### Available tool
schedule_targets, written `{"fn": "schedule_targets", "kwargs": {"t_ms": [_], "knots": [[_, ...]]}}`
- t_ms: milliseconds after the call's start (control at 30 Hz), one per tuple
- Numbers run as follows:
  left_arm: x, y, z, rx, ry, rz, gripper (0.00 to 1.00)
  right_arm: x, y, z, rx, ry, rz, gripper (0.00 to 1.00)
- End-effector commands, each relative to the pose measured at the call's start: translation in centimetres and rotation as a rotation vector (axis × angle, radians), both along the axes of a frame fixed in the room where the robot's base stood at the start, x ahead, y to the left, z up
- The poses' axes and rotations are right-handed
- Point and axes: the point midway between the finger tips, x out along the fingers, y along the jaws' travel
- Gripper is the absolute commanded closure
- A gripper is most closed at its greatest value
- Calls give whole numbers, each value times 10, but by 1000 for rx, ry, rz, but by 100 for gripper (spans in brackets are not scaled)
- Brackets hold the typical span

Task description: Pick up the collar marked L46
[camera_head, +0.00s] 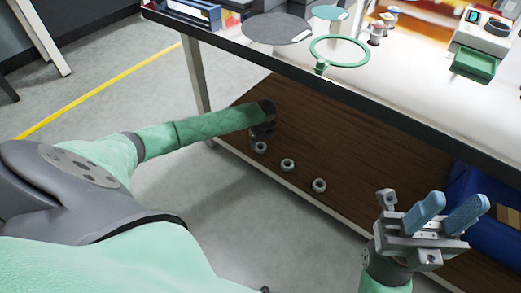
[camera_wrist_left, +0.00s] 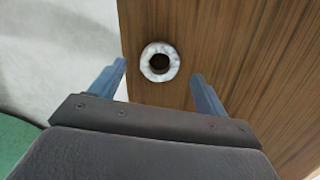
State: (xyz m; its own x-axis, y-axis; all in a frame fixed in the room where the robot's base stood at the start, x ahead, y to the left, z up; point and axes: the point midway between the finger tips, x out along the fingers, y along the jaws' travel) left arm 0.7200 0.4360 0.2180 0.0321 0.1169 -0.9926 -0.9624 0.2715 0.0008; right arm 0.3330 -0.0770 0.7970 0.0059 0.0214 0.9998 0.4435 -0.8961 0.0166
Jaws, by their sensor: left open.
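Three small grey-white collars lie in a row on the brown lower shelf in the head view: the left one (camera_head: 256,149), the middle one (camera_head: 287,169) and the right one (camera_head: 319,190). No marking is readable, so I cannot tell which is L46. My left gripper (camera_head: 267,125) is above the shelf, close to the left collar; its fingers are hard to make out there. In the left wrist view, the open left gripper (camera_wrist_left: 160,70) has a ring-shaped collar (camera_wrist_left: 146,64) between and slightly beyond its fingertips, touching neither. My right gripper (camera_head: 458,200) is open and empty, its blue fingers apart.
The lower shelf (camera_head: 350,175) has bare room around the collars. The white worktop (camera_head: 400,90) overhangs it, holding a green ring (camera_head: 340,65), a grey disc (camera_head: 277,30) and a green-trayed device (camera_head: 473,65). A blue bin (camera_head: 485,200) stands at the shelf's right.

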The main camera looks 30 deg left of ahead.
Motion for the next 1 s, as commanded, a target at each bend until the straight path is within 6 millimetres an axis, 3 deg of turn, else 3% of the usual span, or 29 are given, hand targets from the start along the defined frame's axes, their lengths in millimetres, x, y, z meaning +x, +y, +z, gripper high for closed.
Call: {"fn": "schedule_targets", "kwargs": {"t_ms": [33,200,467,767,1000], "knots": [[-1,1,-13,-1,1,1,24,0,1,-10,-7,3,-2,64],[0,2,-31,-1,-1,1,24,1,4,-20,-28,11,-8,64],[1,3,-33,0,-1,0,24,1,5,-21,-36,12,-10,64],[0,3,-33,0,-1,0,81,1,4,-20,-35,12,-10,64],[1,4,-31,-1,-2,0,81,2,4,-18,-30,10,-11,64]]}}
